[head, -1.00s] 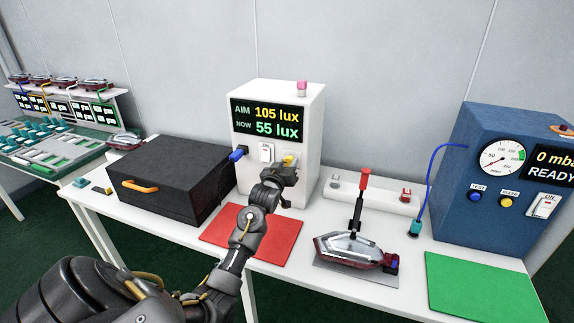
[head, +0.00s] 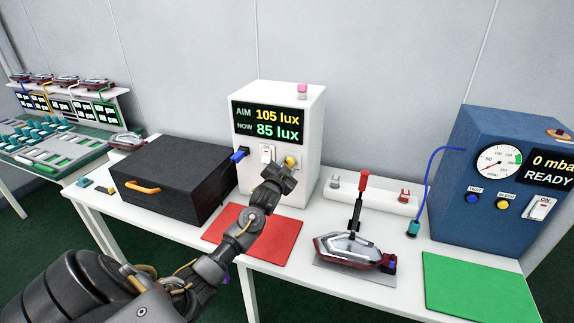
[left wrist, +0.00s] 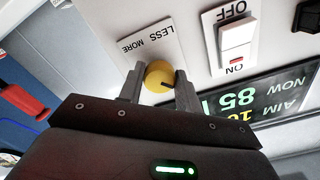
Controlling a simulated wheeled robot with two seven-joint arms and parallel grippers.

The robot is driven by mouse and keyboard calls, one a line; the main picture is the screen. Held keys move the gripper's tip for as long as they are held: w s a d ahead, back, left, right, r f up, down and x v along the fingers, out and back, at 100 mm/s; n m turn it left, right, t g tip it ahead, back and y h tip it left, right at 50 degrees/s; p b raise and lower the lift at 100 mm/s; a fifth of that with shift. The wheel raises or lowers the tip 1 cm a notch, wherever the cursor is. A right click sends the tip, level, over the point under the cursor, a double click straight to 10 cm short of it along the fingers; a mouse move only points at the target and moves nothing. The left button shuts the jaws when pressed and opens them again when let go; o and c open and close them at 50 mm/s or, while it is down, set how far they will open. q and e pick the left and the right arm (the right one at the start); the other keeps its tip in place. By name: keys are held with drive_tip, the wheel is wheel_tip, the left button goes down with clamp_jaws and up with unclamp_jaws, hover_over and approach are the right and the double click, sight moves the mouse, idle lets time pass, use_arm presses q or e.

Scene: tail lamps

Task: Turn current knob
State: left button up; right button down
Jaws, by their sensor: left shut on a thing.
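The current knob is a yellow round knob (head: 291,161) on the front of the white box (head: 312,130). In the left wrist view the yellow knob (left wrist: 159,77) sits between both fingers, beside a "LESS MORE" label (left wrist: 150,45). My left gripper (left wrist: 159,88) is shut on the knob; in the head view the left gripper (head: 283,172) reaches up to it from below. The display (head: 268,121) reads AIM 105 lux and NOW 85 lux. My right gripper is not in view.
A white ON/OFF switch (head: 267,153) and a blue plug (head: 239,155) are left of the knob. A black box (head: 165,178) stands at left. A red mat (head: 254,236) lies in front. A clamped tail lamp (head: 352,248) and a blue tester (head: 503,180) are at right.

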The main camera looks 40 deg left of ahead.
use_arm(q)
drive_tip(key=m, duration=0.3)
drive_tip(key=shift+r+m+p, duration=0.1)
drive_tip(key=shift+m+p, duration=0.25)
drive_tip(key=shift+m, duration=0.05)
drive_tip(key=shift+m+p, duration=0.35)
drive_tip(key=shift+m, duration=1.55)
drive_tip(key=o, duration=1)
drive_tip(key=shift+s, duration=0.1)
drive_tip(key=b+v, duration=0.2)
drive_tip(key=v, duration=0.8)
drive_tip(key=shift+s, duration=0.3)
